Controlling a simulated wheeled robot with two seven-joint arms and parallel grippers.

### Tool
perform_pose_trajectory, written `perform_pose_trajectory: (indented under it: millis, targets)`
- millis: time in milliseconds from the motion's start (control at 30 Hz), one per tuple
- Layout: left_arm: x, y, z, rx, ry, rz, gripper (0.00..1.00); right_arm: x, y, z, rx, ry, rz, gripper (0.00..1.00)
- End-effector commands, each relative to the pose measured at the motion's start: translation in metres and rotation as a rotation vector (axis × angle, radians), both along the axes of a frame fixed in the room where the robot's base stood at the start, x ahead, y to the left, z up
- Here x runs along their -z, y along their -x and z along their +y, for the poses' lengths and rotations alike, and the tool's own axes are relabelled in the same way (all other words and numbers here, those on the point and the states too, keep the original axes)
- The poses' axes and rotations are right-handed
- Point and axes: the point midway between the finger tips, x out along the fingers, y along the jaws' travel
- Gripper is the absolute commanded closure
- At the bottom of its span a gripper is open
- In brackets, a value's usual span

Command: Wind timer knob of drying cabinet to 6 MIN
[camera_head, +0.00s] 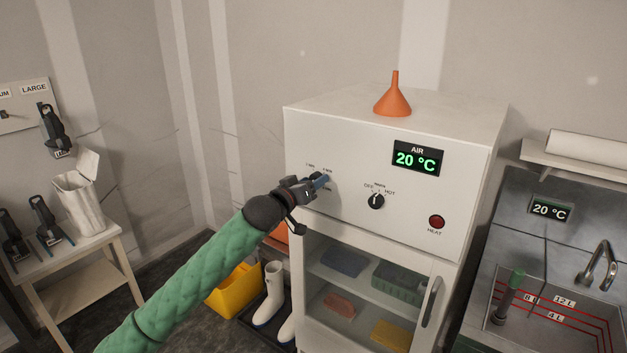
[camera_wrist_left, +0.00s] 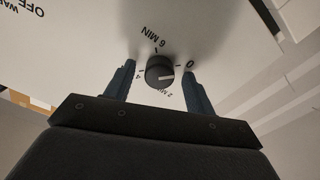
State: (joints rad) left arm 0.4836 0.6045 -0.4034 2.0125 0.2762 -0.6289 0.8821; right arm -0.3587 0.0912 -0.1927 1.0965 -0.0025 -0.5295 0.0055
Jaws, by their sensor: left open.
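The white drying cabinet (camera_head: 340,133) stands in the middle of the head view. Its timer knob is hidden behind my left gripper (camera_head: 322,183) there. In the left wrist view the black timer knob (camera_wrist_left: 160,71) shows between the two blue fingers of my left gripper (camera_wrist_left: 158,67). The fingers are open, one on each side of the knob, with visible gaps. A pale pointer mark on the knob faces right, near the 0 label and away from 6 MIN. Labels 6 MIN, 0, 2 MIN and 4 surround it. My right gripper is not in view.
An OFF/HOT selector knob (camera_head: 376,201) and a red HEAT button (camera_head: 436,222) sit right of the timer. The AIR display (camera_head: 418,159) reads 20 °C. An orange funnel (camera_head: 393,101) stands on top. A sink (camera_head: 560,315) is at right.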

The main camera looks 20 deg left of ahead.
Motion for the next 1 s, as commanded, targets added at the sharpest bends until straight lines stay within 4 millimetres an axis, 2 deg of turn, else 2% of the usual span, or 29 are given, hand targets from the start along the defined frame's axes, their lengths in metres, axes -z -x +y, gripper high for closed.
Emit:
perform_pose_trajectory:
  millis: [1000]
  targets:
    - [-0.002,0.0,0.0,-0.001,0.618,0.224,0.45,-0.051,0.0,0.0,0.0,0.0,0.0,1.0]
